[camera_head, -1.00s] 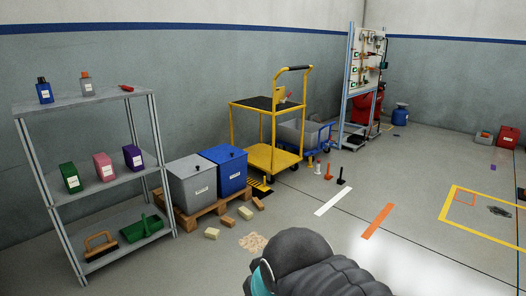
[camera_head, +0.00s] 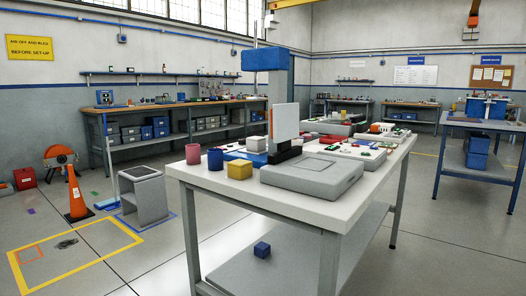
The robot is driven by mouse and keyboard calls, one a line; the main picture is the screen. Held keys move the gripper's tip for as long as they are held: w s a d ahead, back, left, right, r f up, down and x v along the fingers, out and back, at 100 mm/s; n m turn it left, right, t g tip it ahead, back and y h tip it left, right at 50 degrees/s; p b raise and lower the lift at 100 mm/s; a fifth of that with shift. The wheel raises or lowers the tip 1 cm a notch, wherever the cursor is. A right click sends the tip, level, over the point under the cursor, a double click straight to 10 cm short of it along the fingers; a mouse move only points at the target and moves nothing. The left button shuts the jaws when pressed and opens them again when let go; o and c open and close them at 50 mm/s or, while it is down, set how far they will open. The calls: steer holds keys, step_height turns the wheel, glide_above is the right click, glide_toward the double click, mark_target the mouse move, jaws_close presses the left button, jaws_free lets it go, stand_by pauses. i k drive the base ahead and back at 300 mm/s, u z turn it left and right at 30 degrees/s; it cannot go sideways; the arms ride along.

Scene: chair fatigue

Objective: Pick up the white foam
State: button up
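I cannot single out the white foam with certainty. A pale upright slab (camera_head: 286,122) stands on the near white table (camera_head: 245,190), its foot in or against a black block (camera_head: 284,151). I cannot tell whether this slab is foam. A blue-topped grey column (camera_head: 268,60) rises close behind it. My gripper is not in view in the current picture, so its state and its distance from the slab are hidden.
A grey stool-like box (camera_head: 143,197) and an orange cone (camera_head: 75,192) stand left.

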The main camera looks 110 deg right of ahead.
mark_target(251, 146)
steer(key=z, duration=1.9)
steer(key=i, duration=2.5)
steer(key=z, duration=3)
